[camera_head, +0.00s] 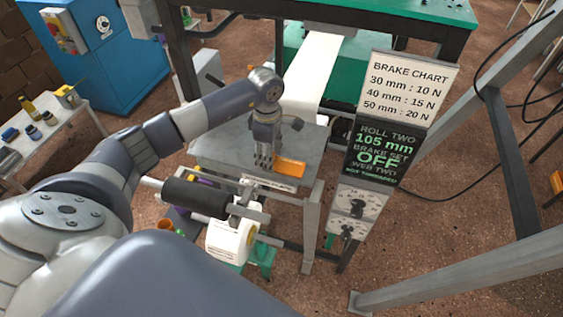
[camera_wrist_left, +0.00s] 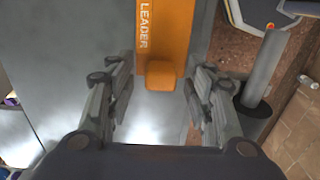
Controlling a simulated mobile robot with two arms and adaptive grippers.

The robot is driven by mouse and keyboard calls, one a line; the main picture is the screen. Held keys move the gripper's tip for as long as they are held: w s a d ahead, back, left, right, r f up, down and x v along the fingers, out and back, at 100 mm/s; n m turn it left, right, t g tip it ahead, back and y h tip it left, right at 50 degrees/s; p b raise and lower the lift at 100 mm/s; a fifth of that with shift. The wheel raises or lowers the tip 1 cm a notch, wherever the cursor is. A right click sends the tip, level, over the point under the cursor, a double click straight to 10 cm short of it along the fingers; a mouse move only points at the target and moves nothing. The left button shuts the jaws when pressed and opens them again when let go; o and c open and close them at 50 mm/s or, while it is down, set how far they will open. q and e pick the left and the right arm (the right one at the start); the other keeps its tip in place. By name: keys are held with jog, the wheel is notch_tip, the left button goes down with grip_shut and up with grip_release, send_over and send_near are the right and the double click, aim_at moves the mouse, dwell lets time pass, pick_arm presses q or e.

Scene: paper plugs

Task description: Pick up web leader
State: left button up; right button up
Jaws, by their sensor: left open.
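The web leader is an orange strip (camera_head: 290,168) on the grey metal table (camera_head: 222,150), close to its front right part. In the left wrist view the orange strip (camera_wrist_left: 165,30) carries a white label reading "LEADER" and ends in a raised orange tab (camera_wrist_left: 160,75). My left gripper (camera_head: 264,167) is over the table at the strip's left end. In the wrist view its open fingers (camera_wrist_left: 160,95) stand on both sides of the tab, apart from it. Nothing is between them but the tab's end. My right gripper is not in view.
A brake chart sign (camera_head: 408,87) and a black status board (camera_head: 383,150) reading "WEB TWO NOT THREADED" stand to the right. A white web (camera_head: 312,70) hangs behind.

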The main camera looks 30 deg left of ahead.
pick_arm(q)
jog(key=c, duration=1.1)
jog(key=shift+o, duration=0.2)
